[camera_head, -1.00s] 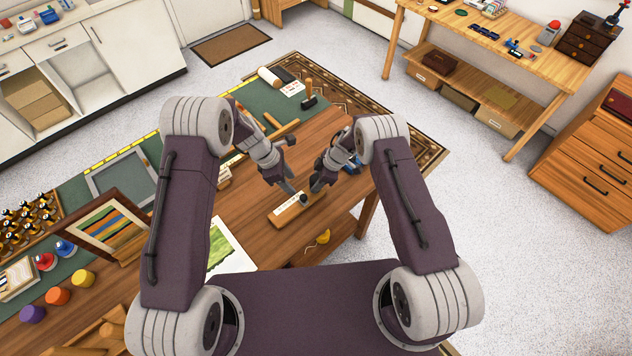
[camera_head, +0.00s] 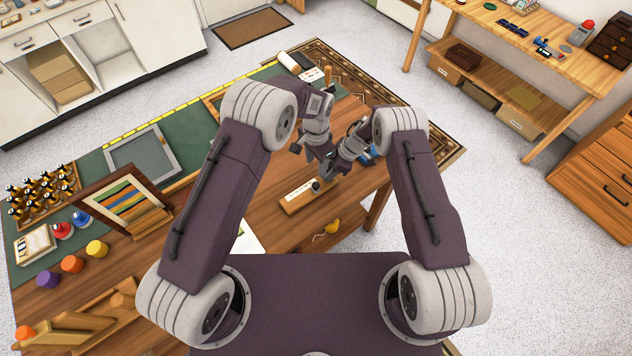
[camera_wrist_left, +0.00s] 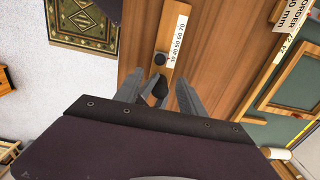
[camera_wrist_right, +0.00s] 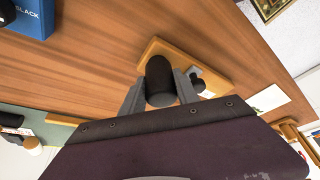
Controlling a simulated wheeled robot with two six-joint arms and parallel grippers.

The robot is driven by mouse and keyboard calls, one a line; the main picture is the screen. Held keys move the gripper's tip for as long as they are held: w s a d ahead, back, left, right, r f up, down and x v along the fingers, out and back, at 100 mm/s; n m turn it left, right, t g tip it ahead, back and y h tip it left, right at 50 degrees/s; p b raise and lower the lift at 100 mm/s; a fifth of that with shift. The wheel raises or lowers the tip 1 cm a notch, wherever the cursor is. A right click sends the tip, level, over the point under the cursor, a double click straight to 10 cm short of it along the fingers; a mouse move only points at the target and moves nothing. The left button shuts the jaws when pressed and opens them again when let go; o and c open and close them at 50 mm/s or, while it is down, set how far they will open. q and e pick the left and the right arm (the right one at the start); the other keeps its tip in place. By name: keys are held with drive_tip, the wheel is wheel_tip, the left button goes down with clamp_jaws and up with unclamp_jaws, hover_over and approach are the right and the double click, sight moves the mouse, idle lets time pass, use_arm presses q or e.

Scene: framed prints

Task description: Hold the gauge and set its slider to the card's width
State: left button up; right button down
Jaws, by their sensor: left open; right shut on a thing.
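The gauge (camera_head: 300,196) is a wooden bar with a white scale and a dark slider knob (camera_head: 316,185). A white card (camera_wrist_left: 295,28) with partly cut-off text in mm shows at the right.
The two grippers are close together over the wooden table (camera_head: 285,225). A yellow object (camera_head: 328,228) lies near the front edge. A blue box (camera_wrist_right: 33,18) is at the right wrist view's upper left. A standing frame (camera_head: 125,203) and several bottles (camera_head: 40,195) are at left.

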sight(315, 184)
use_arm(q)
drive_tip(key=f, duration=1.2)
drive_tip(key=shift+a, duration=0.2)
clamp_jaws()
idle(0.8)
